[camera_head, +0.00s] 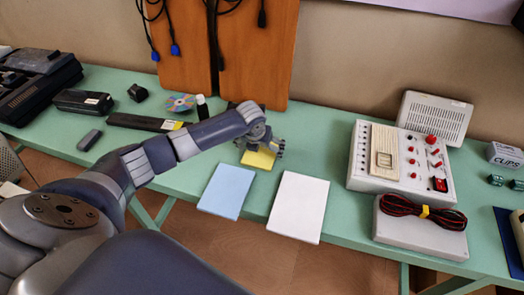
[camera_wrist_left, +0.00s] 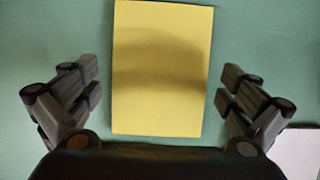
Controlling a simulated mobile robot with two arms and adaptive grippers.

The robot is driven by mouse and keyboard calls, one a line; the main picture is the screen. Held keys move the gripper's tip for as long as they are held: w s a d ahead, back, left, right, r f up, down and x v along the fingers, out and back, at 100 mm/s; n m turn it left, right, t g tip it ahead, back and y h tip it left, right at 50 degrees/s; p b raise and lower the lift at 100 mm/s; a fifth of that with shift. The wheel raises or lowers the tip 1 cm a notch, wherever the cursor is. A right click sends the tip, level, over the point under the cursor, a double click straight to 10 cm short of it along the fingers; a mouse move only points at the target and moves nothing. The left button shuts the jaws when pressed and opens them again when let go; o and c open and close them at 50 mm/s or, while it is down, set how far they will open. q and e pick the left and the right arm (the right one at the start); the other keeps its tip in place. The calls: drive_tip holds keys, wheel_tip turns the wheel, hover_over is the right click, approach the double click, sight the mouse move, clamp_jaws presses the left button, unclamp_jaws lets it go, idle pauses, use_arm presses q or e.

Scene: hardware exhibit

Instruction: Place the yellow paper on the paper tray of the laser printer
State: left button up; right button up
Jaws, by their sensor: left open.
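The yellow paper (camera_head: 258,159) lies on the green table, partly hidden behind my left gripper (camera_head: 268,146) in the head view. In the left wrist view the yellow paper (camera_wrist_left: 162,70) is a flat rectangle between the two spread fingers of my left gripper (camera_wrist_left: 160,95). The fingers are open, one on each side, with green table showing between them and the paper. I cannot tell how high the fingers are above the table. No laser printer can be clearly made out. My right gripper is not in view.
A blue paper stack (camera_head: 227,190) and a white one (camera_head: 298,207) lie on the green table (camera_head: 175,179) near its front edge. A control box (camera_head: 405,165) and a grey box with red cable (camera_head: 420,233) stand at right. A dark device (camera_head: 35,85) stands far left.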

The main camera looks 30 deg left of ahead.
sight(261, 154)
use_arm(q)
drive_tip(key=c, duration=1.1)
drive_tip(key=shift+r, duration=0.1)
drive_tip(key=shift+r, duration=0.25)
wheel_tip(261, 154, up, 2)
drive_tip(key=shift+w+r+b, duration=0.1)
drive_tip(key=shift+b, duration=0.4)
drive_tip(key=shift+s+d+r, duration=0.25)
drive_tip(key=shift+s, duration=0.3)
drive_tip(key=s+d, duration=0.2)
drive_tip(key=s, duration=0.2)
drive_tip(key=s+d+r+b, duration=0.1)
drive_tip(key=s+d, duration=0.2)
drive_tip(key=s, duration=0.1)
drive_tip(key=s+d+b, duration=0.1)
drive_tip(key=s+d, duration=0.1)
drive_tip(key=s, duration=0.3)
drive_tip(key=shift+d+r, duration=0.2)
drive_tip(key=shift+r, duration=0.1)
